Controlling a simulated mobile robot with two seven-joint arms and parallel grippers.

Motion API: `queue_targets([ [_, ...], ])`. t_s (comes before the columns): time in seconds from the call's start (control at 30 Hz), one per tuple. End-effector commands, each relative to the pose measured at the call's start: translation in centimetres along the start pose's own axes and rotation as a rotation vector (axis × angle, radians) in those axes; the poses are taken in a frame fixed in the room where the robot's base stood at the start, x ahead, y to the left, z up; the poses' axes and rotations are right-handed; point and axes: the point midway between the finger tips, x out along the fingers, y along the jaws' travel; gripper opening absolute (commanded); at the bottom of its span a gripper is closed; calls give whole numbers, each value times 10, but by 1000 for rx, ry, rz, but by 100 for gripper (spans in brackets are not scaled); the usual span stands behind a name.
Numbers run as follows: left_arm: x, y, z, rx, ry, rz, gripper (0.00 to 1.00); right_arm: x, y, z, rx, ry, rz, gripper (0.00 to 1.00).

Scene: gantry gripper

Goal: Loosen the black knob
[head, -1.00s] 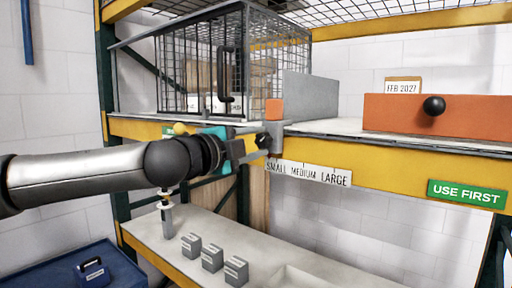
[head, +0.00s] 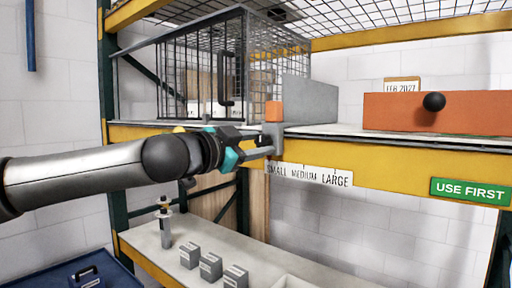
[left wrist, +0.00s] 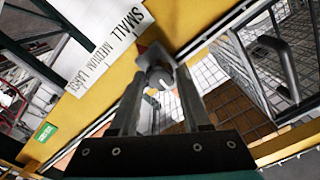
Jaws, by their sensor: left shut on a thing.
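A grey clamp with an orange top (head: 274,111) sits on the yellow shelf beam, at the left end of the SMALL MEDIUM LARGE label (head: 309,175). My left gripper (head: 267,146) reaches it from the left. In the left wrist view its fingers are shut on a small rounded knob (left wrist: 158,78) at the clamp; it looks greyish there. In the head view the fingers hide this knob. Another black ball knob (head: 434,102) is on the front of an orange box (head: 480,112) on the shelf, away from the gripper. My right gripper is not in view.
A wire cage (head: 180,75) with a black handle stands on the shelf behind the clamp. Below is a pale bench with several grey blocks (head: 210,266) and an upright tool (head: 165,225). A blue surface (head: 110,268) is at lower left. A green USE FIRST sign (head: 470,190) is on the beam.

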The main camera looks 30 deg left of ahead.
Motion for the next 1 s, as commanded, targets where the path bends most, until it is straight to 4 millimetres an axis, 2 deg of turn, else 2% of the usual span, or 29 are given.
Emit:
queue_targets([
  [0.67,0,0,0,-58,1,0,0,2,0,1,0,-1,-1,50],
  [0.7,0,0,0,-57,1,0,52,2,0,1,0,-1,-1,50],
  [0.9,0,0,0,-56,0,0,74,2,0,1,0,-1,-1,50],
  [1.0,0,0,0,-56,0,0,76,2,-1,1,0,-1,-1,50],
])
